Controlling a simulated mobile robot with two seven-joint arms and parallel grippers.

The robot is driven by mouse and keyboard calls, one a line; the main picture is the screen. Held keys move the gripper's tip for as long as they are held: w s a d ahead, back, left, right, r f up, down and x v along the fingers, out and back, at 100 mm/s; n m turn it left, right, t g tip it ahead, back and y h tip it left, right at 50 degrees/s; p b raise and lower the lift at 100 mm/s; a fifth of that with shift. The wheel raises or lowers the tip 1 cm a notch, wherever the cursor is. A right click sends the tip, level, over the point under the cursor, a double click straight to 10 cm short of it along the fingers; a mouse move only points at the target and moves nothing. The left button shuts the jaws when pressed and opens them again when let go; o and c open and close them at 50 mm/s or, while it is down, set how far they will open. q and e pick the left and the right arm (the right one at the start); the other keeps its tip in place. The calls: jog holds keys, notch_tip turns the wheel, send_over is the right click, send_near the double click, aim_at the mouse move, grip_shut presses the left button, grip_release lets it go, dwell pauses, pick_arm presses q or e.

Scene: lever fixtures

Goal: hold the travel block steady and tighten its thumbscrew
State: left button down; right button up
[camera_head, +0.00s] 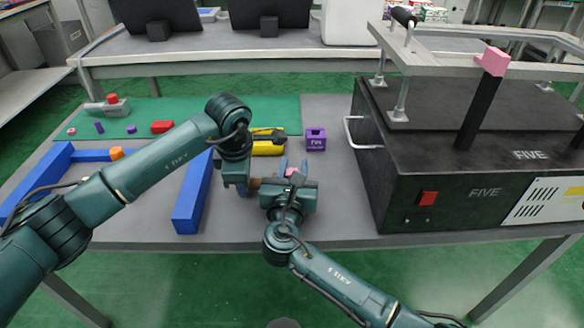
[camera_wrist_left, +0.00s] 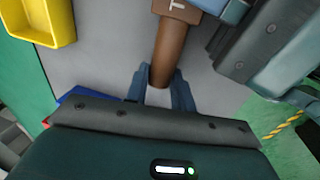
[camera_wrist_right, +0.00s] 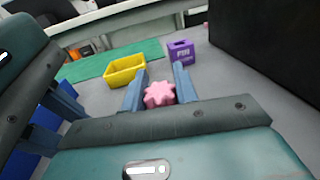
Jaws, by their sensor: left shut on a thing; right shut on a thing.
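The travel block shows as a brown piece (camera_wrist_left: 178,8) with a letter on it and a brown bar (camera_wrist_left: 165,48) in the left wrist view; most of it is hidden by my grippers in the head view. My left gripper (camera_head: 252,184) is shut on the end of the brown bar, with its fingers (camera_wrist_left: 158,92) on either side. The pink lobed thumbscrew (camera_wrist_right: 159,94) sits between the fingers of my right gripper (camera_wrist_right: 160,83), which is shut on it. In the head view only a bit of the thumbscrew (camera_head: 293,172) shows at my right gripper (camera_head: 292,168).
A yellow bin (camera_head: 268,148) and a purple box (camera_head: 316,139) stand just behind. Blue rails (camera_head: 192,195) lie to the left. A green mat (camera_head: 205,106) holds small parts. A large black machine (camera_head: 460,180) with a side handle blocks the right. The table's front edge is close.

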jog(key=shift+d+m+g+h, duration=0.15)
jog(key=shift+m+g+h, duration=0.15)
jog(key=shift+m+h, duration=0.95)
jog(key=shift+h, duration=0.35)
jog(key=o, duration=1)
jog(key=shift+n, duration=0.25)
